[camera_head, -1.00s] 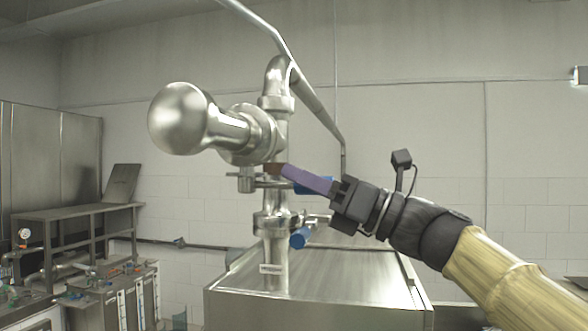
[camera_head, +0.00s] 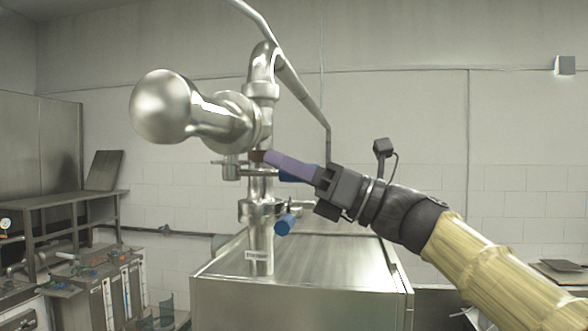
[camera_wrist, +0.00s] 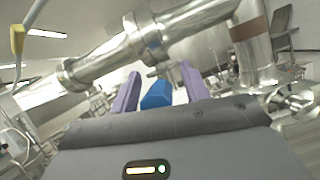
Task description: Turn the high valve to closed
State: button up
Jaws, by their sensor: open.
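The high valve is on a vertical steel pipe. Its blue handle (camera_head: 297,173) is partly hidden behind my gripper in the head view. In the wrist view the blue handle (camera_wrist: 156,95) shows between my two purple fingers. My gripper (camera_head: 258,157) reaches in from the right with its fingertips at the pipe, level with the high valve. In the wrist view my gripper (camera_wrist: 159,70) is open, with a finger on each side of the handle. I cannot tell whether either finger touches it.
A lower valve with a blue handle (camera_head: 286,223) sits below on the same pipe. A large steel ball-ended fitting (camera_head: 165,106) juts out to the left. A steel tank (camera_head: 310,270) stands under the pipe. A shelf and equipment (camera_head: 115,290) stand at left.

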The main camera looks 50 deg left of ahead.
jog(key=shift+f, duration=0.1)
jog(key=shift+w+d+f, duration=0.15)
jog(key=shift+w, duration=0.05)
jog(key=b+v, duration=0.7)
jog(key=v, duration=0.9)
jog(key=shift+w+d+b, duration=0.15)
jog(key=shift+d+b, duration=0.2)
jog(key=shift+b, duration=0.05)
jog(key=shift+f, duration=0.1)
